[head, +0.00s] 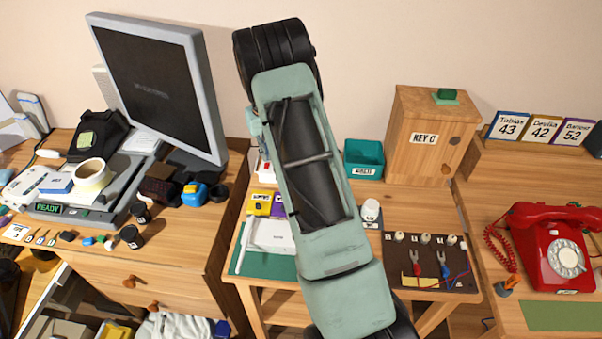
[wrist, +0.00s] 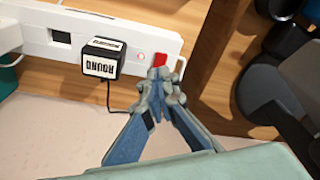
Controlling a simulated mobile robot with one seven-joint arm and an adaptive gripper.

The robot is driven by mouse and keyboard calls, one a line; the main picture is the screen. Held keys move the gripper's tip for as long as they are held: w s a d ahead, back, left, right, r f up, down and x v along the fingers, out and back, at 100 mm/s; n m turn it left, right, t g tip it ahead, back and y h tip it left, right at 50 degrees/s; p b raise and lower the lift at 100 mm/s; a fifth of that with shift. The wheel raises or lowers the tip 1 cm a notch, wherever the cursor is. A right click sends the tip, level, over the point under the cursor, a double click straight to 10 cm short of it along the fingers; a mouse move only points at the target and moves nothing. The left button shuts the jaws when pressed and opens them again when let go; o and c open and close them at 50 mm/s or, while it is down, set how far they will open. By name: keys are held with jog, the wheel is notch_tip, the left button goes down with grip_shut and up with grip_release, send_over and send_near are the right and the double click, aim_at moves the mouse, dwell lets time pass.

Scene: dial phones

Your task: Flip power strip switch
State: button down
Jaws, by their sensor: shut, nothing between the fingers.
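The white power strip (wrist: 28,37) runs across the top of the wrist view. Its red switch (wrist: 160,59) sits near the strip's right end, beside a small round reddish light (wrist: 140,57). A black plug (wrist: 100,60) labelled ROUND sits in the strip left of the light. My gripper (wrist: 159,78) is shut and empty, its blue-grey fingertips at the lower edge of the red switch in the picture. I cannot tell whether they touch it. In the head view my gripper is hidden behind my green arm.
A black cord hangs from the plug. Dark rounded objects (wrist: 275,95) stand at the right of the wrist view, past a wooden panel edge. In the head view a monitor (head: 155,85) stands left of my arm, and a KEY C cabinet (head: 430,135) and red phone (head: 552,248) stand right.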

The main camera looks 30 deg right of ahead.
jog(key=shift+f+b, duration=0.8)
jog(key=shift+f, duration=0.35)
dwell(0.4)
jog(key=shift+s+r, duration=0.1)
jog(key=shift+r+p, duration=1.9)
jog(key=shift+r, duration=1.55)
